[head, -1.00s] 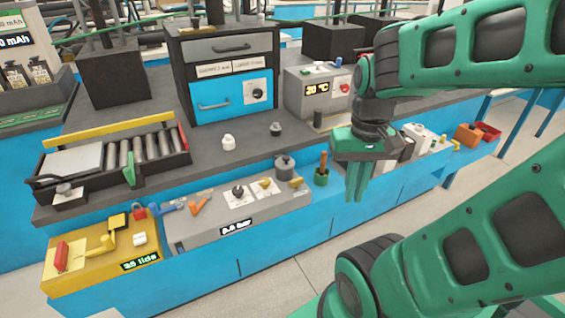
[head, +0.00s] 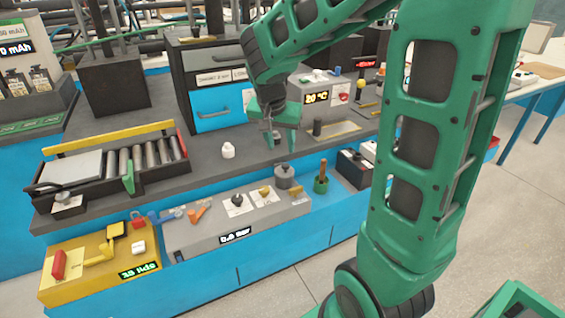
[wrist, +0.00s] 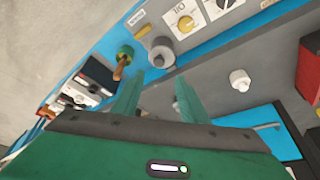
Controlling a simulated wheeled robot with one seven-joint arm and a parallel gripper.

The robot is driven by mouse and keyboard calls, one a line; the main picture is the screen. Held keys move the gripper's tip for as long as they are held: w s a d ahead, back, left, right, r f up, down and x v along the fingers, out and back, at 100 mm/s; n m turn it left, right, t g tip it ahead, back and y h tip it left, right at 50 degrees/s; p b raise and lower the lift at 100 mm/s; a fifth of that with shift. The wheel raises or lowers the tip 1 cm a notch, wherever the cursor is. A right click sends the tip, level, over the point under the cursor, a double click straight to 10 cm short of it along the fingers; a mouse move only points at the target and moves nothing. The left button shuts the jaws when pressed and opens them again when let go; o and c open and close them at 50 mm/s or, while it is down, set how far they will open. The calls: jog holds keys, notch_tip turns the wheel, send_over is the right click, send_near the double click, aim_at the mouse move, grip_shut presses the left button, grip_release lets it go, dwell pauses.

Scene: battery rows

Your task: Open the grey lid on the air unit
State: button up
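The air unit (head: 205,232) is the long grey box with a bar display, low at the front of the bench. The round grey lid (head: 284,177), with a small knob on top, sits near its right end and looks closed. It also shows in the wrist view (wrist: 161,54), ahead of the fingers. My gripper (head: 281,146) is above the bench in the head view, just above and behind the lid in the picture, apart from it. In the wrist view its two fingers (wrist: 158,100) are spread with nothing between them.
A green cup with an orange-brown handle (head: 320,178) stands just right of the lid. A small yellow piece (head: 296,191) lies beside it. A white knob (head: 228,150) stands on the counter behind. A yellow unit (head: 100,262) adjoins at left.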

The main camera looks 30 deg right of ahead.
aim_at(286, 165)
jog(key=x, duration=1)
jog(key=shift+s, duration=0.1)
grip_shut()
